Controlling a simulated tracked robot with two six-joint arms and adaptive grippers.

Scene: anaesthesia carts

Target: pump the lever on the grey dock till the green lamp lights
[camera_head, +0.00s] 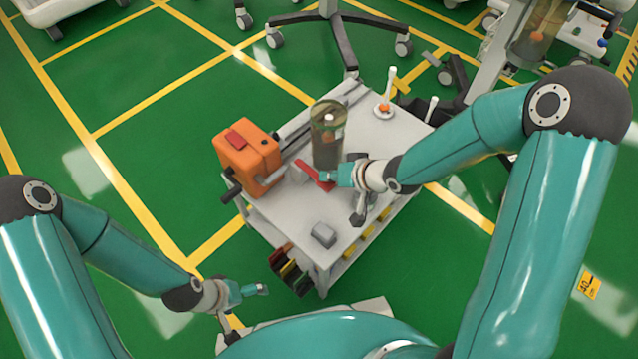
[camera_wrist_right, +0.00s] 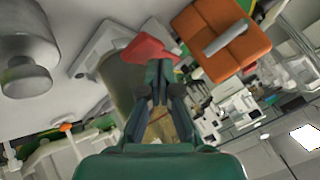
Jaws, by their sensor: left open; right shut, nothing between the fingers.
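A red lever (camera_head: 314,174) shows on the cart top between the orange box and the glass cylinder. Pale grey parts of what looks like the dock (camera_head: 297,174) show beside it, partly hidden. My right gripper (camera_head: 328,178) is shut and empty, with its tips at or very near the lever's end. In the right wrist view the red lever (camera_wrist_right: 140,50) shows just beyond the fingertips (camera_wrist_right: 160,72). I cannot tell whether they touch. No lit green lamp can be made out. My left gripper (camera_head: 256,291) is open and empty, low in front of the cart.
An orange box (camera_head: 248,155) with a red top patch stands on the cart's left side. A glass cylinder (camera_head: 328,134) stands close behind the right gripper. A small grey block (camera_head: 323,235) lies near the front edge. A white post (camera_head: 386,90) stands at the back.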

